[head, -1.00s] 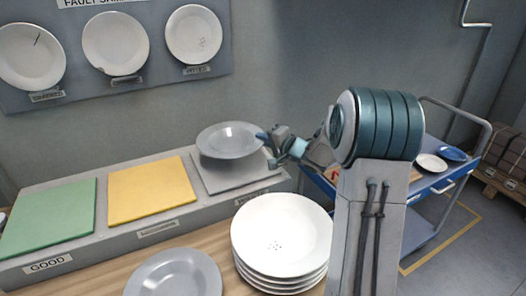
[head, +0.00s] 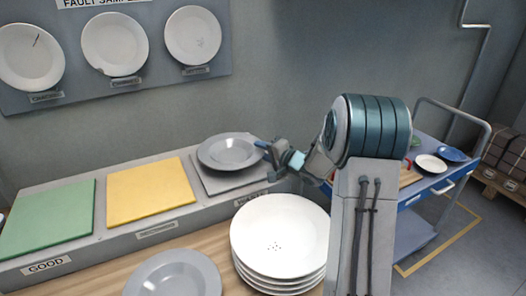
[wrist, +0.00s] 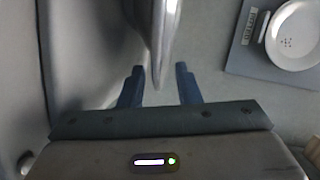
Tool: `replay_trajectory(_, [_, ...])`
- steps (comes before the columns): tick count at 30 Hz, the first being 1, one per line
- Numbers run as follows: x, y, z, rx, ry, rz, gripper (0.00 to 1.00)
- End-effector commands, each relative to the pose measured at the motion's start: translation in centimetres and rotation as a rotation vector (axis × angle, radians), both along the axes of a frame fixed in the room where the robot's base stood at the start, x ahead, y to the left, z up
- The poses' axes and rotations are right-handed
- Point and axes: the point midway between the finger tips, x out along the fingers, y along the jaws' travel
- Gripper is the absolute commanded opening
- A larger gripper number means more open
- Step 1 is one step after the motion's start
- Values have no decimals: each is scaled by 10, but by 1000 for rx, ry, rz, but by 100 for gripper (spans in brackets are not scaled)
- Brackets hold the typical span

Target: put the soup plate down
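The grey soup plate (head: 228,152) is right side up over the grey mat (head: 215,184) at the right end of the raised shelf. It appears to rest on the mat, though its underside is hidden. My gripper (head: 264,149) is at the plate's right rim in the head view. In the wrist view my gripper (wrist: 159,88) has its two fingers apart. The plate's rim (wrist: 160,45) reaches between them, seen edge-on, with a visible gap on each side.
A yellow mat (head: 150,191) and a green mat (head: 48,217) lie further left on the shelf (head: 110,246). In front are a stack of white plates (head: 280,236) and another grey plate (head: 175,275). A blue trolley (head: 440,186) stands at right. Sample plates hang on the wall board (head: 150,70).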

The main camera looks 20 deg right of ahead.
Motion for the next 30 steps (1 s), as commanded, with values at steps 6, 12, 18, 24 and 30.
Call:
replay_trajectory(6, [-26,-15,6,0,0,-4,30])
replay_trajectory(12, [-64,-35,14,-2,-1,-5,30])
replay_trajectory(18, [-93,-49,20,-1,0,-2,30])
replay_trajectory(24, [-102,-53,24,-35,-5,-16,30])
replay_trajectory(30, [-98,-54,37,-328,-5,-144,30])
